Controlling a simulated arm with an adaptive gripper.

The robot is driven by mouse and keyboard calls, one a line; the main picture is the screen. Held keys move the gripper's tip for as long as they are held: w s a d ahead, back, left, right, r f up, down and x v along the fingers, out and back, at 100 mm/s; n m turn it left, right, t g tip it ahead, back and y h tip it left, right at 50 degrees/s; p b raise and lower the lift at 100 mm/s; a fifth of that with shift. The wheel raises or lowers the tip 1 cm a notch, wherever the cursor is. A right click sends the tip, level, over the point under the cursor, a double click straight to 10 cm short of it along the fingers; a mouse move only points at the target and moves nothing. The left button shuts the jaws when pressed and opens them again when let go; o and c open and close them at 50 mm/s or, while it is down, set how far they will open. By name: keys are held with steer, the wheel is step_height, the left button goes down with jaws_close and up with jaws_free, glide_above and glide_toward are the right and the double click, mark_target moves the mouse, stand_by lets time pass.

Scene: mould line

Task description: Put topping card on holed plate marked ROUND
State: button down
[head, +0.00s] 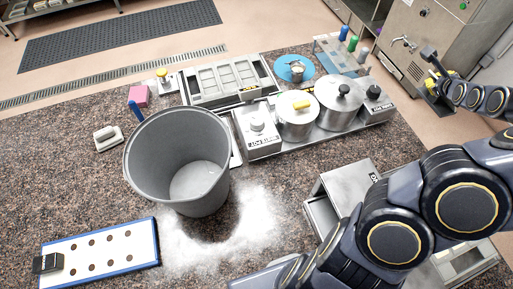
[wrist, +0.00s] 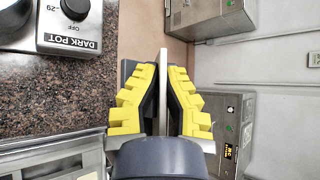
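My gripper (wrist: 165,85), with yellow-padded fingers, is shut on a thin pale flat piece (wrist: 163,62), seen edge-on in the wrist view. It looks like the topping card; its face is hidden. In the head view my gripper (head: 436,82) is at the upper right, off the counter's right edge near a steel machine. A white holed plate (head: 108,253) with a blue rim and brown round spots lies flat at the lower left of the counter, far from my gripper. A black tag (head: 47,262) sits at its left end; its writing is too small to read.
A big grey bucket (head: 180,150) stands behind the plate, with white powder (head: 235,237) beside it. Lidded pots (head: 340,98) and a dark-pot control box (wrist: 70,30) stand at the back. A steel box (head: 345,180) sits near my arm. A steel machine (head: 410,50) stands right.

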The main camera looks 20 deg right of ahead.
step_height(320, 180, up, 18)
steer(key=w+a+n+t+y, duration=0.1)
steer(key=w+a+n+y, duration=0.2)
steer(key=w+a, duration=0.65)
steer(key=w+a+n+y, duration=0.3)
steer(key=w+a, duration=0.2)
steer(key=a, duration=0.9)
steer(key=w+a+n+t+y, duration=0.1)
steer(key=w+a+n+y, duration=0.25)
steer(key=w+a, duration=0.65)
steer(key=s+a+n+g+y, duration=0.2)
steer(key=s+a+n+y, duration=0.15)
steer(key=a, duration=1.25)
steer(key=s+a+n+g+y, duration=0.1)
steer(key=s+a+n+y, duration=0.25)
steer(key=a, duration=1.35)
steer(key=s+a+n+g+y, duration=0.2)
steer(key=s+a+n+g, duration=0.45)
steer(key=s+a, duration=1.2)
steer(key=s+a+n+g, duration=0.4)
steer(key=s+a, duration=0.4)
steer(key=s, duration=0.5)
steer(key=f, duration=3.4)
steer(key=shift+w+d, duration=0.2)
